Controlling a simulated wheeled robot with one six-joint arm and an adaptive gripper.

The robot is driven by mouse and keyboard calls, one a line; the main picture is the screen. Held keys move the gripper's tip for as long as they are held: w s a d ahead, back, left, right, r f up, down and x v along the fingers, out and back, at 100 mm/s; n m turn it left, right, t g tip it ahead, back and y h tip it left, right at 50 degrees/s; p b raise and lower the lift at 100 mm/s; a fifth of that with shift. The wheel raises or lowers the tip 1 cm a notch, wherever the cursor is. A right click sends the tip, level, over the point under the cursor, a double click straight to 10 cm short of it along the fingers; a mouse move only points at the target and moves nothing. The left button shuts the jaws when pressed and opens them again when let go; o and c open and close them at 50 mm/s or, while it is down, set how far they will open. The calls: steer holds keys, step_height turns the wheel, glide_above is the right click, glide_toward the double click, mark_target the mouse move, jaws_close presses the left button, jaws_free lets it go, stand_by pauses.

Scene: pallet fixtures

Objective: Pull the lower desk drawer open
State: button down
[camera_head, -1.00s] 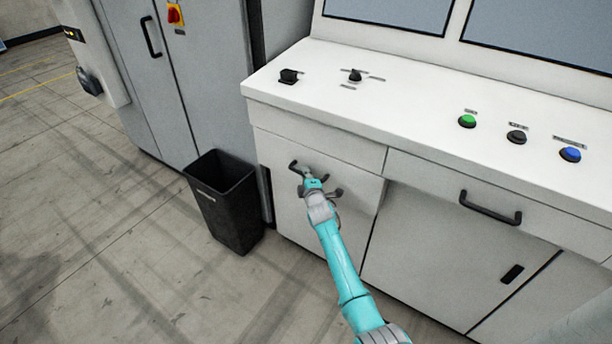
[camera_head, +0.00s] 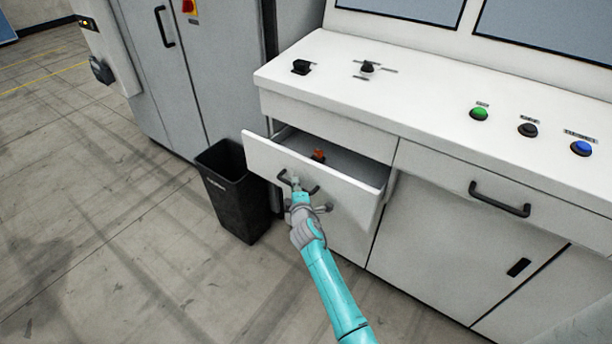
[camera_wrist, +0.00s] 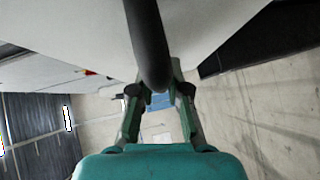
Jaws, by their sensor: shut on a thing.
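The lower desk drawer (camera_head: 345,200) stands pulled out from the white desk in the head view, its inside partly visible. A small orange and dark item (camera_head: 318,155) lies in it. The dark bar handle (camera_head: 312,189) is on the drawer front. My gripper (camera_head: 296,184) is at the left part of this handle and shut on it. In the wrist view the black handle (camera_wrist: 148,45) runs down between the fingers of my gripper (camera_wrist: 158,92). The exact finger contact is partly hidden by the handle.
A black waste bin (camera_head: 236,195) stands on the floor left of the drawer, close to its left corner. A grey cabinet (camera_head: 175,75) is behind it. Another drawer with a handle (camera_head: 499,200) is at the right. Floor at the lower left is clear.

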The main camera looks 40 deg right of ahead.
steer(key=s+a, duration=0.2)
steer(key=a, duration=0.6)
steer(key=s+a, duration=0.3)
steer(key=a, duration=0.4)
steer(key=shift+s+a, duration=0.35)
steer(key=c, duration=1.1)
jaws_free()
steer(key=shift+c, duration=0.2)
steer(key=v, duration=1.2)
